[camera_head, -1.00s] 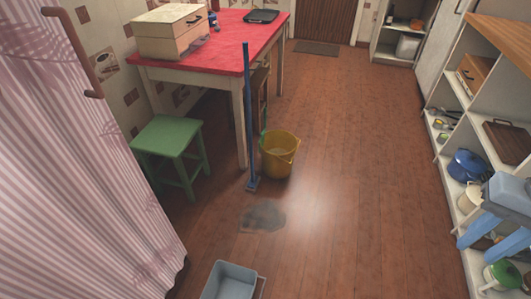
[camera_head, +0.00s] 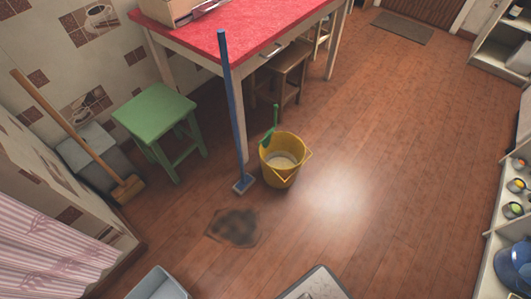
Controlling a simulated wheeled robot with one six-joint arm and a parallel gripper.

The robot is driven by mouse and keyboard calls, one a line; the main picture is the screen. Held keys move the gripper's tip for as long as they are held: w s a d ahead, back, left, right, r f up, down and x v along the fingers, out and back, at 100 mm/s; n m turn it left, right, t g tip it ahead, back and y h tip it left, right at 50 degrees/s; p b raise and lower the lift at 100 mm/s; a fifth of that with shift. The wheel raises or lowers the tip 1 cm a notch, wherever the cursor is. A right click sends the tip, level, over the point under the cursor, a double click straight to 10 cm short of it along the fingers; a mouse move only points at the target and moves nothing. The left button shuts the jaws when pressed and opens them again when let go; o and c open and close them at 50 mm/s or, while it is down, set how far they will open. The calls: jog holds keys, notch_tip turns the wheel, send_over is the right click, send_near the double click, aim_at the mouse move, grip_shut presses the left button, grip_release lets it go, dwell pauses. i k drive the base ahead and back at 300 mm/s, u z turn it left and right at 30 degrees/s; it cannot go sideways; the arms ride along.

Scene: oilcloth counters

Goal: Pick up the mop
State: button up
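The mop (camera_head: 234,110) has a long blue handle and a small grey-blue head (camera_head: 243,184) on the wooden floor. It stands nearly upright, its top in front of the red table's front edge; I cannot tell whether it touches the table. A yellow bucket (camera_head: 271,168) stands just right of the mop head, with a green-handled thing in it. My gripper is not in view, so its state is hidden.
A dark stain (camera_head: 235,227) lies in front of the mop. A green stool (camera_head: 153,113) and wooden-handled broom (camera_head: 70,122) are left. The red table (camera_head: 255,35) stands behind, shelves (camera_head: 496,240) at right. A grey bin (camera_head: 158,284) is at the bottom. Floor right of the bucket is clear.

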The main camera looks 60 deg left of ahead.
aim_at(247, 180)
jog(key=i, duration=0.55)
jog(key=u, duration=1.85)
jog(key=i, duration=0.5)
jog(key=u, duration=0.05)
